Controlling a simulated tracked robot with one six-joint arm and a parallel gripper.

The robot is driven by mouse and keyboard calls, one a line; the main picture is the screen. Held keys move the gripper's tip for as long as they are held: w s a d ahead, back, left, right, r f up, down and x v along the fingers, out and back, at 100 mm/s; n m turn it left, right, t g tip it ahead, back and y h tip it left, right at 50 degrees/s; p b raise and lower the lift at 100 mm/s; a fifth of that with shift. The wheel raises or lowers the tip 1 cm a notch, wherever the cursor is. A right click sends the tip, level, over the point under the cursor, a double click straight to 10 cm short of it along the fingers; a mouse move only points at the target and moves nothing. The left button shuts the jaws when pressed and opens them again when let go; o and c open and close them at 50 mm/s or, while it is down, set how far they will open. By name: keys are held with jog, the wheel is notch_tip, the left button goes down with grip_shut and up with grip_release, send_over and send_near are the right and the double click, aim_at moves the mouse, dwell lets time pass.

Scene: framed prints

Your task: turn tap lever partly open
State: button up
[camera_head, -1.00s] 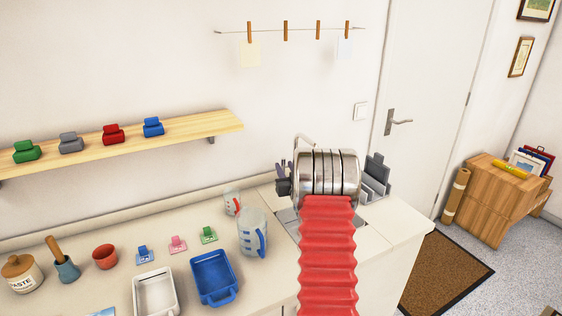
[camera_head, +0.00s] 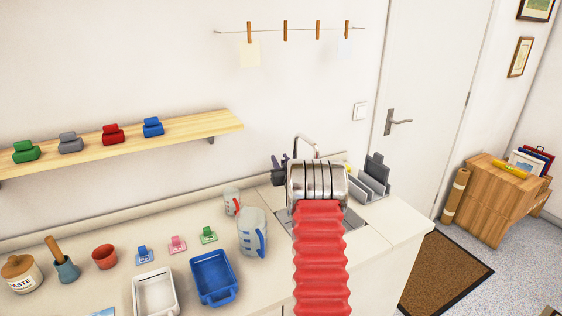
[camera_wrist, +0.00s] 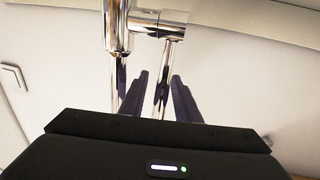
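The chrome tap shows in the wrist view, with its upright body (camera_wrist: 116,28) at left and a short side barrel. The thin tap lever (camera_wrist: 171,58) runs down the picture from that barrel. My gripper (camera_wrist: 160,76) is open, its two dark fingers on either side of the lever. A gap shows between the left finger and the lever; the right finger is very close, and I cannot tell if it touches. In the head view the curved tap spout (camera_head: 306,142) rises behind my wrist, which hides the lever and most of my gripper.
A sink (camera_head: 352,218) lies under my arm. A clear measuring jug (camera_head: 252,233) with a blue handle and a smaller jug (camera_head: 231,201) stand left of it. A grey rack (camera_head: 372,180) stands to the right. A blue tray (camera_head: 213,275) is nearer the front.

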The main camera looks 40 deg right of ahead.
grip_shut()
dwell(0.3)
jog(key=shift+s+d, duration=0.1)
jog(key=shift+d, duration=0.05)
